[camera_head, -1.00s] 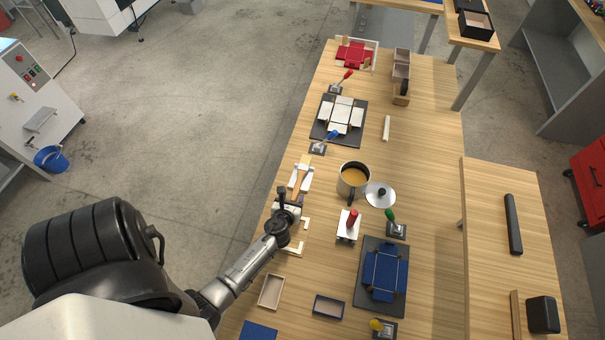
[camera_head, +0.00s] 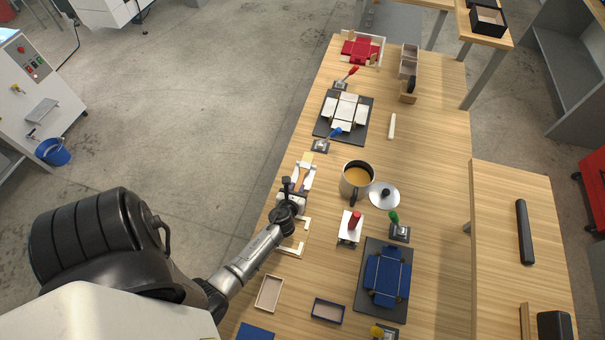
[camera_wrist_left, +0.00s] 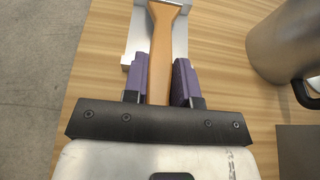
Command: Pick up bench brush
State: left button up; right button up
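The bench brush (camera_wrist_left: 160,60) shows its orange-tan handle in the left wrist view, running between the purple fingers of my left gripper (camera_wrist_left: 160,82). Its wider pale end lies at the top edge, over a white holder (camera_wrist_left: 135,38). In the head view the brush (camera_head: 306,159) lies by the table's left edge, with my left gripper (camera_head: 297,183) at its near end. The fingers flank the handle closely on both sides; whether they press on it is not clear. The brush's lower part is hidden behind the gripper body. My right gripper is not in view.
A metal pot (camera_head: 356,180) of brown liquid stands right of my left gripper, with a lid (camera_head: 384,195) beside it. A red-handled press (camera_head: 350,229) and a blue box form (camera_head: 386,277) are nearer. A white box form (camera_head: 345,112) lies farther back.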

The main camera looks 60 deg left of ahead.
pick_arm(q)
jog(key=c, duration=0.4)
jog(key=shift+r+p, duration=0.45)
jog(key=shift+r, duration=0.15)
notch_tip(320, 180, up, 3)
jog(key=shift+f+p, duration=0.1)
jog(key=shift+p, duration=0.8)
jog(key=w+d+r, duration=0.1)
jog(key=d+r, duration=0.1)
jog(key=d, duration=0.1)
jog(key=w+d+r, duration=0.1)
jog(key=d+r, duration=0.1)
jog(key=d, duration=0.2)
jog(key=w+d+r, duration=0.1)
jog(key=d+r, duration=0.2)
jog(key=d, duration=0.1)
jog(key=shift+w, duration=0.35)
